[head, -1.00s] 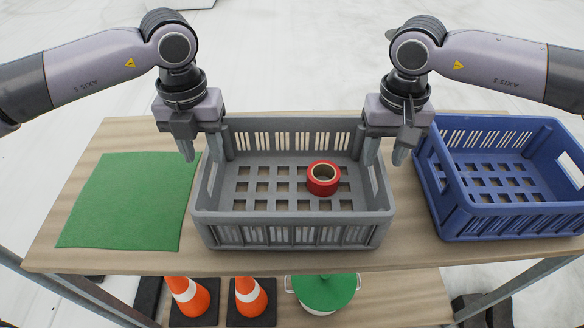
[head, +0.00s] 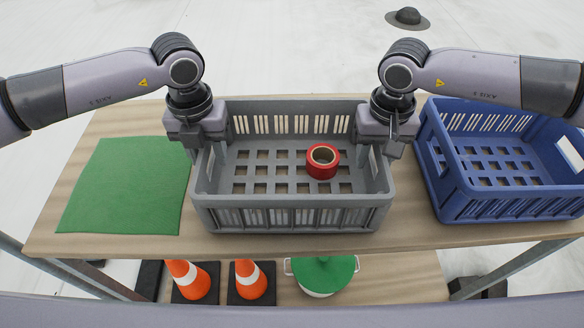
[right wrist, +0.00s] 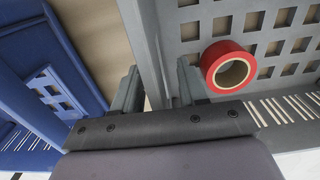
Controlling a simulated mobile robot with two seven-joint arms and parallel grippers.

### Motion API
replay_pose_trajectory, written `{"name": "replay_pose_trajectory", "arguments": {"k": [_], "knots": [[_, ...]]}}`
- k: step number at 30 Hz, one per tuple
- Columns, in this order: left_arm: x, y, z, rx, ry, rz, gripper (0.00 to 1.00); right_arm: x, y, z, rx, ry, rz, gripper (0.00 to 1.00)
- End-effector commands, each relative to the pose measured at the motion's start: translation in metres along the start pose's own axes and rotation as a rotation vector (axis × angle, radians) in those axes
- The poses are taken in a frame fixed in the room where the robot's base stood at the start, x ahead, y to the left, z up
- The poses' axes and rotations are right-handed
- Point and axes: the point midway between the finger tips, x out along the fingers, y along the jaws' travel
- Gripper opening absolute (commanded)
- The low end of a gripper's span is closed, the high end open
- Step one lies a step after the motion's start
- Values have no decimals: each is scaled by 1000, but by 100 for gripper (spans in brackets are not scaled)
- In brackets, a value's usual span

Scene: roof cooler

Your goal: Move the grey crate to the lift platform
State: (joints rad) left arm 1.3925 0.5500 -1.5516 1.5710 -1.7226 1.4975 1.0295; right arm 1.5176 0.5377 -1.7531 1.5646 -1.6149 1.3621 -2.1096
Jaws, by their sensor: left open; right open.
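The grey crate (head: 290,219) stands upright on the wooden table, with a red tape roll (head: 322,162) lying inside on its slatted floor. My left gripper (head: 207,158) is open at the crate's left side wall; its fingertips are mostly hidden by its own body and the wall. My right gripper (head: 378,155) is open at the right side wall. In the right wrist view, the fingers of my right gripper (right wrist: 157,88) stand apart, one on each side of the crate's wall (right wrist: 151,42). I cannot make out a lift platform in these views.
A blue crate (head: 505,205) stands close to the right of the grey crate. A flat green mat (head: 125,185) lies on the left of the table (head: 60,240). Orange cones (head: 188,280) and a green-lidded pot (head: 322,275) are on a lower shelf.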

Motion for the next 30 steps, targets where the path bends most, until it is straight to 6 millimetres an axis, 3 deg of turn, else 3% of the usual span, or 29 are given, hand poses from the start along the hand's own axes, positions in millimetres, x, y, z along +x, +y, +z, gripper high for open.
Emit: {"name": "replay_pose_trajectory", "arguments": {"k": [12,16,30], "knots": [[8,0,0,0,0,0,41,8,0,0,-1,1,-1,42],[8,0,0,0,0,0,0,8,0,0,0,1,-1,0],[8,-1,0,1,0,-1,0,8,-1,0,-1,1,-2,0]]}}
